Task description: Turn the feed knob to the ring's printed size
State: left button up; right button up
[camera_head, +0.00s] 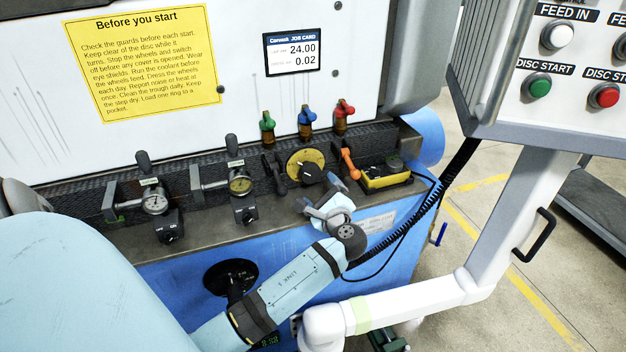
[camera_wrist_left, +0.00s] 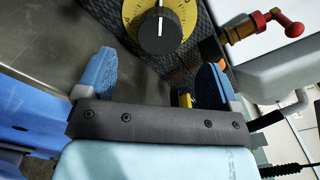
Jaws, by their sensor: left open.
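The feed knob is a black knob with a white pointer line on a yellow dial (camera_head: 295,157), on the dark ledge at the machine's front. In the left wrist view the black knob (camera_wrist_left: 160,32) shows at the top, just beyond the fingers. My left gripper (camera_head: 319,194) is open and empty. Its blue fingers (camera_wrist_left: 155,68) are spread, pointing at the knob, with the knob between their directions and apart from them. The job card (camera_head: 291,52) on the white panel reads 24.00 and 0.02. The dial's marks are too small to read. My right gripper is not in view.
Green, blue and red valves (camera_head: 305,122) stand behind the dial. An orange lever (camera_head: 350,163) and a yellow box (camera_head: 386,178) lie right of it. Two gauges (camera_head: 240,185) stand to the left. A control panel (camera_head: 560,75) hangs at the upper right.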

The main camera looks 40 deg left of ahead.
pick_arm(q)
jog(key=shift+v, duration=2.35)
jog(key=s+d+f+n+t+h+p, duration=0.2)
jog(key=s+d+f+h+p, duration=0.4)
jog(key=d+f+h, duration=0.3)
jog(key=s+d+n+h+p, duration=0.5)
jog(key=s+d+n+h, duration=0.4)
jog(key=s, duration=0.6)
jog(key=shift+d+n+t+h+p, duration=0.3)
jog(key=shift+d+n+t+h, duration=0.1)
jog(key=shift+d+h, duration=0.15)
jog(key=shift+w, duration=0.1)
